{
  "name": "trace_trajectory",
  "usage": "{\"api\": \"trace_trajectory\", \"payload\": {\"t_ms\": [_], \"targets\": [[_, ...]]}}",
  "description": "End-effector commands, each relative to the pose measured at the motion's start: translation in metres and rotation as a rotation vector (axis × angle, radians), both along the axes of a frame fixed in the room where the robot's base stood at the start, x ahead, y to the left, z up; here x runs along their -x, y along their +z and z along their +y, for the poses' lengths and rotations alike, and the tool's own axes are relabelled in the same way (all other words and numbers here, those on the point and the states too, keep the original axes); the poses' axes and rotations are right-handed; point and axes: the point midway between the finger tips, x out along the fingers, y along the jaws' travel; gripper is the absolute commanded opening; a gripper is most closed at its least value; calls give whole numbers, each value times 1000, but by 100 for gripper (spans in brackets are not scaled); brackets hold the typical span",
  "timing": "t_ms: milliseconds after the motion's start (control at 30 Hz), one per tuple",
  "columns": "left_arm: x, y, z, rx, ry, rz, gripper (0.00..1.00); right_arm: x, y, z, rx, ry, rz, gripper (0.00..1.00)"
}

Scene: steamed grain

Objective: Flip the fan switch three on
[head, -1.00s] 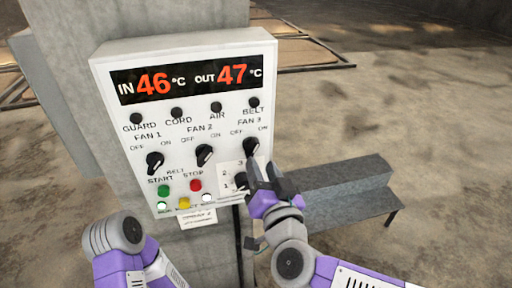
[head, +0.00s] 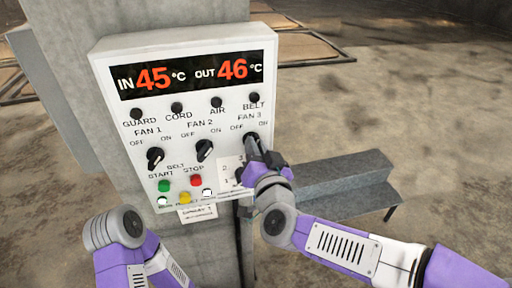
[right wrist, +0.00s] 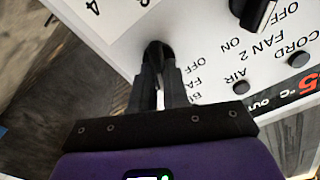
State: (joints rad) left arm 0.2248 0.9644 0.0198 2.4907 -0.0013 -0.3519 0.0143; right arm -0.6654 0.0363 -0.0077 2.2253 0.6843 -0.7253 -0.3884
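The fan 3 switch (head: 251,139) is a black rotary knob at the right of the white control panel (head: 105,75), under the label FAN 3 with OFF and ON marks. My right gripper (head: 254,147) is at this knob. In the right wrist view the two dark fingers (right wrist: 160,78) are close together, a narrow slit between them, with their tips around the black knob (right wrist: 155,50). They hide its grip, so I cannot read which way it points. My left gripper is not in view; only part of my left arm shows at the bottom left.
The fan 1 knob (head: 155,157) and fan 2 knob (head: 204,150) sit left of the gripper. Green (head: 164,186) and red (head: 196,180) buttons are below. A concrete column (head: 70,80) stands behind the panel. A grey bench-like block (head: 335,180) is at the right.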

Motion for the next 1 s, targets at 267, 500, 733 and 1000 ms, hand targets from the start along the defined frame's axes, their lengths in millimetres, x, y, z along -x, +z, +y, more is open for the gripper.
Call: {"api": "trace_trajectory", "payload": {"t_ms": [267, 500, 733, 1000], "targets": [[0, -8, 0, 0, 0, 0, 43, 0, -3, -1, -57, -1, 13, 0], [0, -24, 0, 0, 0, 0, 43, 0, -2, -2, -233, 0, 56, 0], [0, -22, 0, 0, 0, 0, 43, 0, -1, -1, -247, 0, 61, 0], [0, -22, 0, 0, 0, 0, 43, 0, -1, -1, -245, 0, 59, 40]]}}
